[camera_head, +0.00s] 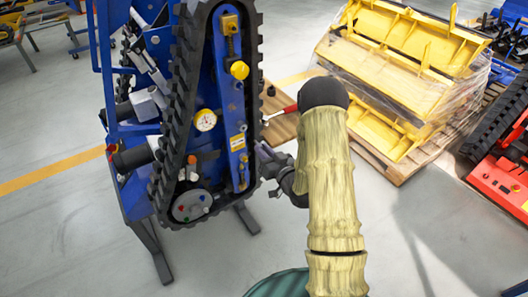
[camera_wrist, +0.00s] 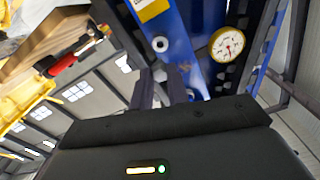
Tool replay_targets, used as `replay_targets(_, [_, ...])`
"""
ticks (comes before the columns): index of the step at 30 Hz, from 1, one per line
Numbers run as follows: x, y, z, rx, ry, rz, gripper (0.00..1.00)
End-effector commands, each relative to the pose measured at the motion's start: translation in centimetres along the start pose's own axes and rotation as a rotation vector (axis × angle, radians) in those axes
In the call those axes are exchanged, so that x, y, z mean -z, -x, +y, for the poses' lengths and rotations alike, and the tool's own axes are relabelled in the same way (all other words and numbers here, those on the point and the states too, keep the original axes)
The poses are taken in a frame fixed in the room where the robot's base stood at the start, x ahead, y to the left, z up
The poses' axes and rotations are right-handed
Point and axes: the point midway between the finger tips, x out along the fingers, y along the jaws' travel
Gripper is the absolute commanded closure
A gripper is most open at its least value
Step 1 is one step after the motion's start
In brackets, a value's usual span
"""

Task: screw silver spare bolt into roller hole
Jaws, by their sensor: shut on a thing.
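My gripper (camera_head: 268,158) is at the right side of the blue tracked carrier (camera_head: 226,105), close to its side plate. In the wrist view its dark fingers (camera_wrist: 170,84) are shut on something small. The silver spare bolt is not clearly visible; the fingers mostly hide what they hold. A pale-ringed round fitting (camera_wrist: 160,44) shows on the blue plate just beyond the fingertips. I cannot tell whether it is the roller hole, or whether the held thing touches the plate.
A round gauge (camera_wrist: 227,45) sits on the carrier right of my fingers. A red-handled tool (camera_wrist: 70,58) lies on a wooden surface (camera_wrist: 35,45) to the left. Yellow wrapped parts (camera_head: 405,60) stand on a pallet at right.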

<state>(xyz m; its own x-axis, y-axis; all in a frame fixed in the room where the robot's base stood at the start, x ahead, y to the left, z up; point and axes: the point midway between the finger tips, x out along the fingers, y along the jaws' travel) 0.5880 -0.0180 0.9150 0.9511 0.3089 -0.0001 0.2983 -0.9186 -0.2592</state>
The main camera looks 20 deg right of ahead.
Motion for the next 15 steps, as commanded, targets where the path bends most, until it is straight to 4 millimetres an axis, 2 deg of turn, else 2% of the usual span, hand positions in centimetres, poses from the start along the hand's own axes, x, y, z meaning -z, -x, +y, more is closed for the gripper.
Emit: replay_targets(15, [0.0, -4.0, 0.0, 0.001, 0.002, 0.003, 1.0])
